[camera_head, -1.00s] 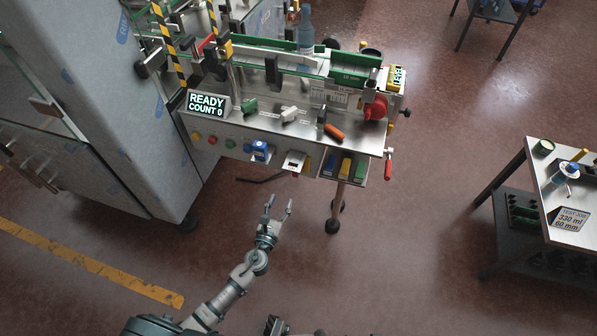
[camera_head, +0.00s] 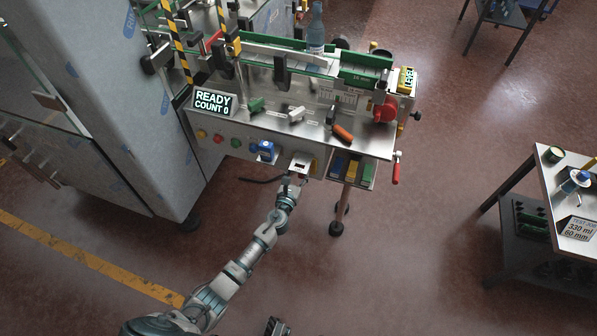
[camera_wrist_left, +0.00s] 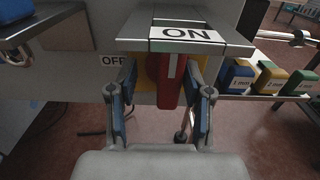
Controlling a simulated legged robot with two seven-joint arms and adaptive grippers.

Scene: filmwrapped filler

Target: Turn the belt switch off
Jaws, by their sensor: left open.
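The belt switch (camera_wrist_left: 168,80) is a red upright handle with a white line, on a yellow plate. An ON label (camera_wrist_left: 187,34) is on the hood above it and an OFF label (camera_wrist_left: 113,60) is to its left. The handle stands vertical, its white line toward ON. In the head view the hood (camera_head: 302,160) at the machine's front hides the handle. My left gripper (camera_wrist_left: 162,100) is open, one finger on each side of the handle with gaps visible; in the head view it is just below the hood (camera_head: 296,178).
Blue, yellow and green blocks (camera_wrist_left: 268,77) sit in a tray right of the switch. A blue part (camera_head: 265,150) on the panel is to its left. The metal hood overhangs close above the fingers. The floor in front is clear. A side table (camera_head: 560,190) stands far right.

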